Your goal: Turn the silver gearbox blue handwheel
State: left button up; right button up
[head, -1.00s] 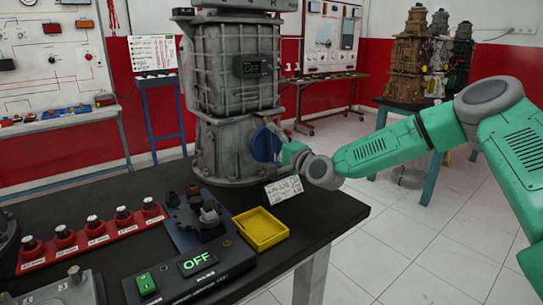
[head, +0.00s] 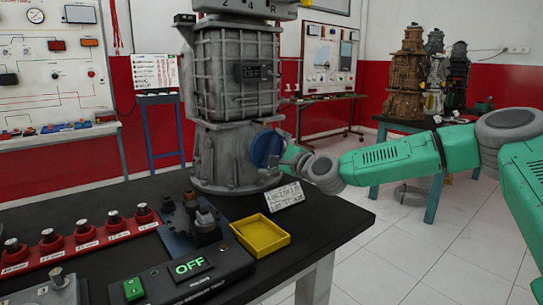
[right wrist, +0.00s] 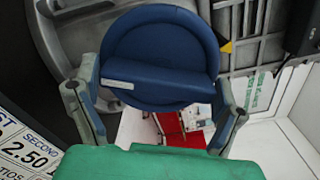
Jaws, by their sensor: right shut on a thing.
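The silver gearbox (head: 236,80) stands upright on the black table. Its blue handwheel (head: 264,147) is a round disc low on the gearbox's right side. In the right wrist view the blue handwheel (right wrist: 160,45) fills the upper middle, with a raised bar across it. My right gripper (head: 283,154) is at the handwheel, its fingers partly hidden in the head view. In the right wrist view my right gripper (right wrist: 157,80) has one finger at each side of the wheel and is shut on it. My left gripper is not in view.
On the table (head: 335,235) are a yellow tray (head: 262,237), a printed card (head: 285,194), a red strip of knobs (head: 90,240) and a control box with a green OFF display (head: 190,267). More engine models (head: 408,75) stand on a table behind.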

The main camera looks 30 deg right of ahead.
jog(key=shift+d+f, duration=0.15)
jog(key=shift+f, duration=0.1)
jog(key=o, duration=0.9)
jog(key=shift+w+d, duration=0.1)
jog(key=shift+s, duration=0.3)
jog(key=s+d, duration=0.1)
jog(key=s, duration=1)
jog(key=shift+s+f, duration=0.15)
